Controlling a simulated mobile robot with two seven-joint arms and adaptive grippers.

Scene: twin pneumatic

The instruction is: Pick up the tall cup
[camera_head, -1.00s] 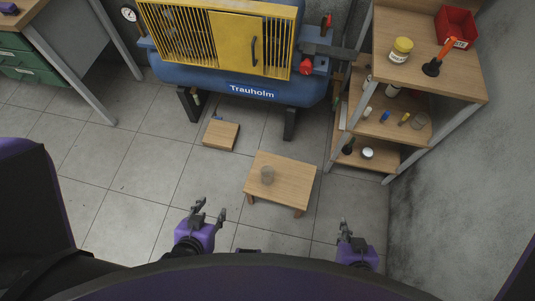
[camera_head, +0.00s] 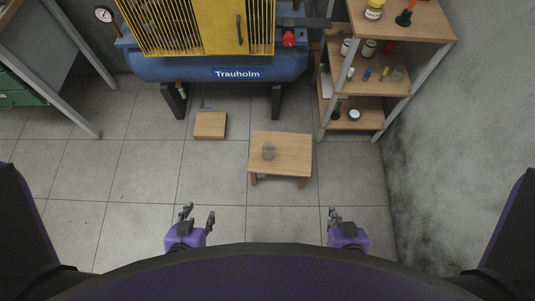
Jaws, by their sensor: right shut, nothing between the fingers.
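A clear, greyish see-through cup (camera_head: 268,151) stands on the small wooden table (camera_head: 292,141), left of the table's middle. My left gripper (camera_head: 197,215) is at the lower left of the table, low in the view, with its two dark fingers apart and nothing between them. My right gripper (camera_head: 335,212) is below and right of the table, with its fingers together and empty. Both grippers are clear of the cup. Another clear cup-like thing (camera_head: 398,74) stands on the middle shelf at the right.
A wooden block (camera_head: 210,125) lies on the tiled floor left of the table. A blue and yellow compressor (camera_head: 220,65) stands behind. A wooden shelf unit (camera_head: 360,112) with several small items stands at the right, beside a grey wall (camera_head: 460,120). The floor in front is free.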

